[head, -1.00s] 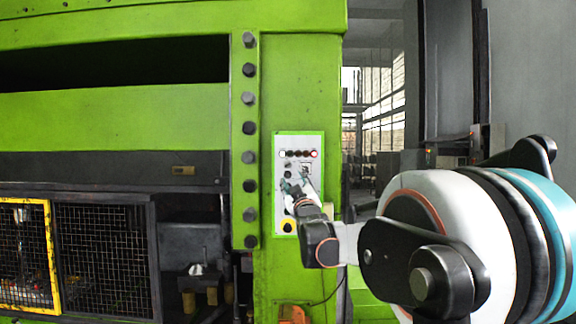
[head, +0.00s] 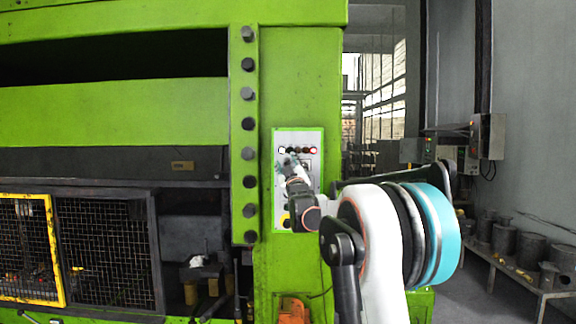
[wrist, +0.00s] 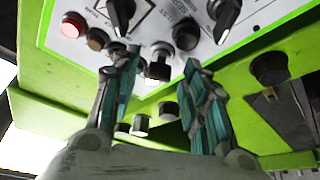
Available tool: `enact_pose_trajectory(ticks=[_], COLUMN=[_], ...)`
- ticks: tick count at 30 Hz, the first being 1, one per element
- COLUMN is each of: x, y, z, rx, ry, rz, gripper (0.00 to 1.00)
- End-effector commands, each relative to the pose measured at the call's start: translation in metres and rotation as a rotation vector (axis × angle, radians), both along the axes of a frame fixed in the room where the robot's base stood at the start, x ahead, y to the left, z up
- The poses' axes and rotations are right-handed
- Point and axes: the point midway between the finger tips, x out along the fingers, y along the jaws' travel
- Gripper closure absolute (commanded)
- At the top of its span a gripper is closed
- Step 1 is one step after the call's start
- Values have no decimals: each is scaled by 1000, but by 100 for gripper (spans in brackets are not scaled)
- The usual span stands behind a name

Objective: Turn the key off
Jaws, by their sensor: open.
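The control panel (head: 315,195) is a pale plate with a green edge on the green press column. In the wrist view the panel (wrist: 75,57) shows from close by, tilted. I cannot tell the key's turn position. In the head view my gripper (head: 287,160) is at the panel's upper left and hides part of it.
Black selector knobs (wrist: 226,16) and a red lamp (wrist: 73,25) sit close around the fingers. A row of bolts (head: 249,152) runs left of the panel. A bench with metal parts (head: 515,250) stands at the right.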

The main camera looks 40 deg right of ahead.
Motion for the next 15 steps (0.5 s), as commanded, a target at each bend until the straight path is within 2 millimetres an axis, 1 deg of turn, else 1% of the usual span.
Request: enact_pose_trajectory(ticks=[4, 5, 6, 8, 9, 10, 15], x=[0, 0, 0, 0, 0, 0, 0], y=[0, 0, 0, 0, 0, 0, 0], z=[0, 0, 0, 0, 0, 0, 0], rx=[0, 0, 0, 0, 0, 0, -1], ry=[0, 0, 0, 0, 0, 0, 0], rz=[0, 0, 0, 0, 0, 0, 0], gripper=[58, 65, 74, 88, 97, 100, 100])
